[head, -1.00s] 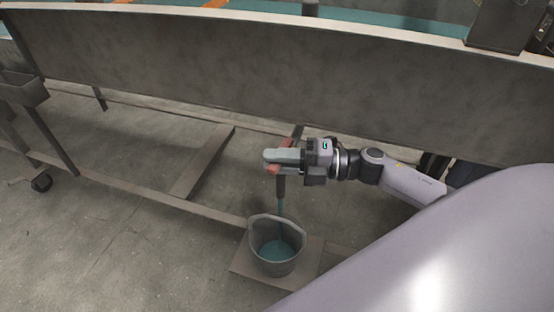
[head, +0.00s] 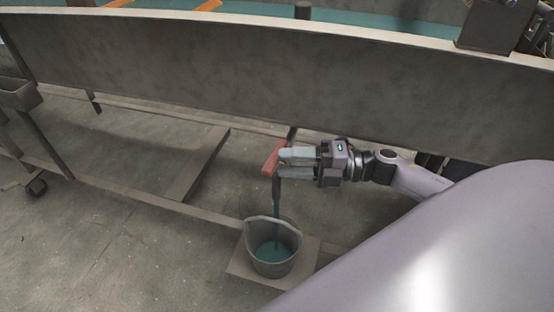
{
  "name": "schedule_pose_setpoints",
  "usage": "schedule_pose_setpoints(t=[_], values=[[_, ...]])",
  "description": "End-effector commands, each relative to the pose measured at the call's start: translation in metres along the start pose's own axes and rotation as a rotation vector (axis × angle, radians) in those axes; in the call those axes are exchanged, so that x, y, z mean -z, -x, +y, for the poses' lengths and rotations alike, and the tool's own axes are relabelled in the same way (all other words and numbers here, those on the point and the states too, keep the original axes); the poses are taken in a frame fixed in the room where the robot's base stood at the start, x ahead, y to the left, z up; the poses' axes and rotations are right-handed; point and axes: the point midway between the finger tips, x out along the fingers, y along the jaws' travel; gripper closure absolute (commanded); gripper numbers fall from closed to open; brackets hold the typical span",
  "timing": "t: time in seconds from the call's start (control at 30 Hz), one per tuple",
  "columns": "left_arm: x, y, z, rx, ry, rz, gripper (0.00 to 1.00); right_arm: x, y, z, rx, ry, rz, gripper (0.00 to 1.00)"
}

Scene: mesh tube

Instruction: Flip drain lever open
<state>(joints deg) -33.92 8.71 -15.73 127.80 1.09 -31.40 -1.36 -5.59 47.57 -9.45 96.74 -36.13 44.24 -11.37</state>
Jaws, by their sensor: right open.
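The drain lever, a red handle (head: 272,160), sits on a dark drain pipe (head: 276,189) below the tank's lower edge. It slants, with its upper end to the right. My right gripper (head: 281,164) is open, its two pale fingers pointing left, with their tips close to the lever's right side. I cannot tell whether they touch it. A teal stream (head: 277,225) runs from the pipe down into a grey bucket (head: 296,246), which holds teal liquid. My left gripper is not in view.
The long grey tank wall (head: 180,70) spans the view above the gripper. Frame bars (head: 195,165) run low beneath it. The bucket stands on a flat plate (head: 243,266). The concrete floor (head: 110,240) at left is clear.

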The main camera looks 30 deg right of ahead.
Motion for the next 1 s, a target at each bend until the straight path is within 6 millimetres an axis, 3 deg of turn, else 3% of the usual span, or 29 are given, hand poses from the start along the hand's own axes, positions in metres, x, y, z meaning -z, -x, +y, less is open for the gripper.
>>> schedule_pose_setpoints(t=[0.1,0.3,0.67,1.0], values=[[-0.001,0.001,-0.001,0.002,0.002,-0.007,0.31,0.0,0.017,0.0,0.003,-0.002,-0.001,0.6],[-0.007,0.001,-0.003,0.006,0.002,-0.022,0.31,0.0,0.03,0.001,0.0,-0.001,0.0,0.6],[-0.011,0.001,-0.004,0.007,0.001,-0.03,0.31,0.0,0.031,0.001,-0.001,0.001,0.0,0.6],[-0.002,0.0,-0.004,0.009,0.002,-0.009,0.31,0.0,0.031,0.001,-0.001,0.001,0.0,0.6]])
